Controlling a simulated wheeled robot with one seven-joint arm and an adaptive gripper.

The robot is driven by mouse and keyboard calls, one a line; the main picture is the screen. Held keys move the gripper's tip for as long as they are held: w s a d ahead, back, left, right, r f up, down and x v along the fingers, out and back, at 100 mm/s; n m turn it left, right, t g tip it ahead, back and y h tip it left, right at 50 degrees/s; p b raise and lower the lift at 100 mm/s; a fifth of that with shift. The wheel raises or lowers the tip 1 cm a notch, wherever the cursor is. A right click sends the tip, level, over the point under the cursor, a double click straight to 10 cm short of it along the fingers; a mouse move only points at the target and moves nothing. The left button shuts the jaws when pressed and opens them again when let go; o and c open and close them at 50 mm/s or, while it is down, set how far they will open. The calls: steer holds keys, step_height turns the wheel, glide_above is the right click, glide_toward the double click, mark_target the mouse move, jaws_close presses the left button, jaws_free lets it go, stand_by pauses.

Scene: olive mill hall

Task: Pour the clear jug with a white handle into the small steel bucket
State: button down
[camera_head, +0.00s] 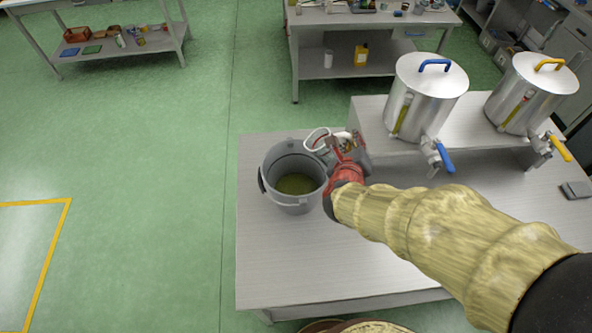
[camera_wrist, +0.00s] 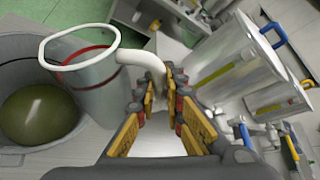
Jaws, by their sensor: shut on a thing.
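The small steel bucket (camera_head: 285,164) stands on the grey table with olive-green liquid in its bottom; it also shows at the left of the wrist view (camera_wrist: 18,76). The clear jug (camera_wrist: 98,84) has a white rim, a red band and a white handle (camera_wrist: 142,61). My gripper (camera_head: 351,152), also in the wrist view (camera_wrist: 160,100), is shut on the handle. The jug is at the bucket's rim, its mouth toward the bucket side. In the head view the jug is small and partly hidden by my gripper. I cannot tell its exact tilt or whether it holds liquid.
Two steel tanks with taps, one with blue handles (camera_head: 425,98) and one with yellow handles (camera_head: 531,96), stand on a raised shelf (camera_head: 480,130) right of my gripper. The table's front area (camera_head: 300,265) is clear. Green floor lies open to the left.

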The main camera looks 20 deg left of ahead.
steer(key=shift+w+d+f+m+y+b, duration=0.15)
steer(key=shift+d+m+y+b, duration=0.25)
steer(key=shift+b, duration=0.85)
steer(key=shift+w+d+f+m+y+b, duration=0.15)
steer(key=shift+d+b, duration=0.4)
steer(key=shift+b, duration=0.7)
steer(key=d+m+b, duration=0.1)
steer(key=b, duration=0.4)
steer(key=shift+w+d+f+g+y, duration=0.1)
steer(key=shift+f+g+y, duration=0.05)
steer(key=shift+g+y, duration=0.2)
steer(key=f+b, duration=0.1)
steer(key=b, duration=0.3)
steer(key=d+f+m+y+b, duration=0.1)
steer(key=b, duration=0.4)
steer(key=f+b, duration=0.1)
steer(key=b, duration=0.3)
steer(key=shift+w+d+m, duration=0.25)
steer(key=shift+d+m, duration=0.1)
steer(key=shift+d, duration=0.05)
steer(key=shift+y+b, duration=0.3)
steer(key=shift+b, duration=0.3)
steer(key=shift+d+f+m+b, duration=0.15)
steer(key=shift+f+m+b, duration=0.2)
steer(key=shift+b, duration=0.8)
steer(key=shift+b, duration=0.35)
steer(key=shift+d+f+y+b, duration=0.1)
steer(key=shift+y+b, duration=0.2)
steer(key=shift+b, duration=0.15)
